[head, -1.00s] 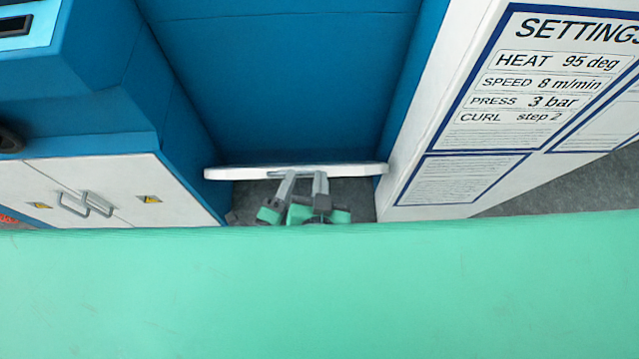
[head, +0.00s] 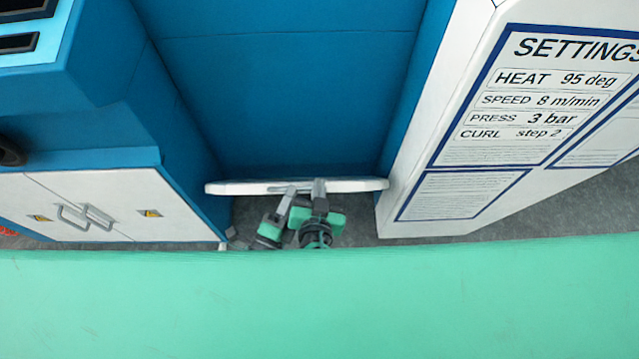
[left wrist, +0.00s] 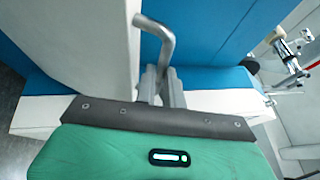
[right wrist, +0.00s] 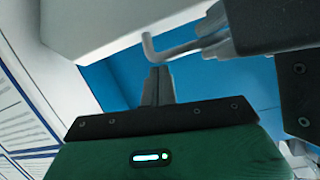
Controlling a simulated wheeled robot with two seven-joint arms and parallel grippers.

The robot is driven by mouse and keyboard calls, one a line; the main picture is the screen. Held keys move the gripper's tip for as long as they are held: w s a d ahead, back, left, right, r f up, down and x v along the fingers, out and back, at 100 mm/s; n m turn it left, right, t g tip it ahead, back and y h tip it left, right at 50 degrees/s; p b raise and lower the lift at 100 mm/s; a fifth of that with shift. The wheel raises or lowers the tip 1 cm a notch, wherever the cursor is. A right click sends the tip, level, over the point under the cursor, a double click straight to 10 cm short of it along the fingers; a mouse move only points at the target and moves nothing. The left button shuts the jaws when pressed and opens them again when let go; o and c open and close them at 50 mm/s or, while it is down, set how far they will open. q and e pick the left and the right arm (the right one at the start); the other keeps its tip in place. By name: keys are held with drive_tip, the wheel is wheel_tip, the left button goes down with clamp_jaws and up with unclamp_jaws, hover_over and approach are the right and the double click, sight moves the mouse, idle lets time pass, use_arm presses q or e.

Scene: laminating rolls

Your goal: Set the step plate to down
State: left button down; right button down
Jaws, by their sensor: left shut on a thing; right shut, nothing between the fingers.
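The step plate (head: 240,188) shows in the head view as a narrow white bar low across the blue recess. Its tilt is hard to judge from there. In the left wrist view a bent metal handle (left wrist: 163,35) comes from the edge of a pale panel (left wrist: 90,40). My left gripper (left wrist: 163,78) is shut on this handle; it also shows in the head view (head: 290,193). My right gripper (head: 319,184) is shut and empty, close beside it at the plate. In the right wrist view its closed fingertips (right wrist: 157,73) are just below the handle (right wrist: 150,48), apart from it in the picture.
A white cabinet (head: 110,215) with metal handles stands left of the recess. A white settings board (head: 500,120) stands on the right. Grey floor shows below the plate.

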use_arm(q)
drive_tip(key=shift+f, duration=0.3)
use_arm(e)
drive_tip(key=shift+f, duration=0.1)
use_arm(q)
drive_tip(key=shift+w+r, duration=0.1)
drive_tip(key=shift+r, duration=0.05)
use_arm(e)
drive_tip(key=shift+s+f, duration=0.75)
drive_tip(key=shift+s, duration=0.25)
use_arm(q)
drive_tip(key=c, duration=1.7)
unclamp_jaws()
drive_tip(key=shift+c, duration=0.2)
drive_tip(key=shift+o, duration=1.3)
drive_tip(key=shift+w, duration=0.15)
use_arm(e)
drive_tip(key=shift+w, duration=0.2)
use_arm(q)
drive_tip(key=shift+r, duration=0.1)
use_arm(e)
drive_tip(key=shift+r, duration=0.1)
